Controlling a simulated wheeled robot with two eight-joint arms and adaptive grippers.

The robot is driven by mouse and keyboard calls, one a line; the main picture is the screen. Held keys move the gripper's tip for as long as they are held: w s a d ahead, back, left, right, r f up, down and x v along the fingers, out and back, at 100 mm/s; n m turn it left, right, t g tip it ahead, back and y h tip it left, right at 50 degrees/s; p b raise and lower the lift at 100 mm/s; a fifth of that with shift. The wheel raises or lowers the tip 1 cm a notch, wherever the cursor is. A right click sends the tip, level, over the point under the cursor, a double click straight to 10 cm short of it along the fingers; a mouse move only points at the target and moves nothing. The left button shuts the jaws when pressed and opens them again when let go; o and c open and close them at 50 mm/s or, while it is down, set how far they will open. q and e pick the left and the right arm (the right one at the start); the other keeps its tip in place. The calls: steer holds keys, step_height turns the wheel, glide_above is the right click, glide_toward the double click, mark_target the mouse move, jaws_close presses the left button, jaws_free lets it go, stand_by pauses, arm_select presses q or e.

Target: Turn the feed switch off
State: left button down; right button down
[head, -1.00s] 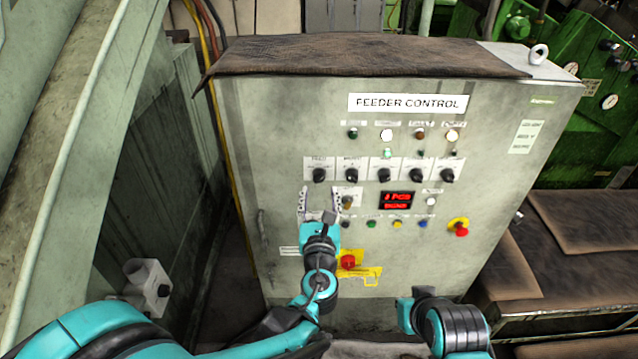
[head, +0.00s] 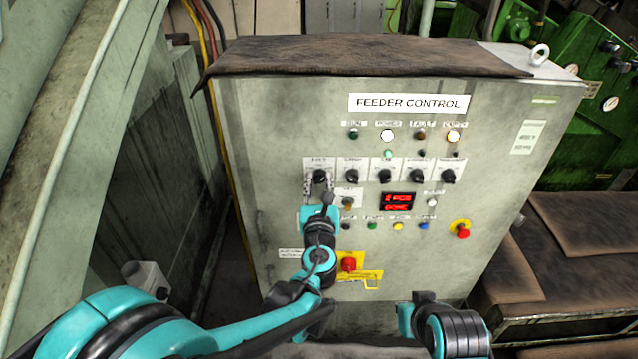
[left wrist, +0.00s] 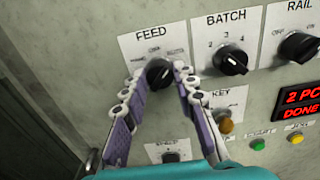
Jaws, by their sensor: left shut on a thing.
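The feed switch (left wrist: 159,72) is a black rotary knob on a white plate marked FEED in the left wrist view. In the head view the feed switch (head: 319,176) is the leftmost knob of its row on the feeder control cabinet (head: 270,130). My left gripper (left wrist: 158,78) is at the knob, one finger on each side, shut on it; it also shows in the head view (head: 319,184). The fingers partly hide the plate's lower part, and the small position labels are too blurred to read. My right arm shows at the bottom of the head view, its fingertips not clear.
The batch knob (left wrist: 230,60) and rail knob (left wrist: 299,46) sit close to the right. Below are the key switch (left wrist: 226,123) and another black knob (left wrist: 170,157). A red display (head: 397,202) and a red emergency button (head: 463,231) are further right.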

arm_select(q)
steer(key=shift+n, duration=0.3)
steer(key=n, duration=0.4)
steer(key=shift+n, duration=2.1)
steer(key=c, duration=1.2)
jaws_free()
steer(key=shift+s, duration=0.1)
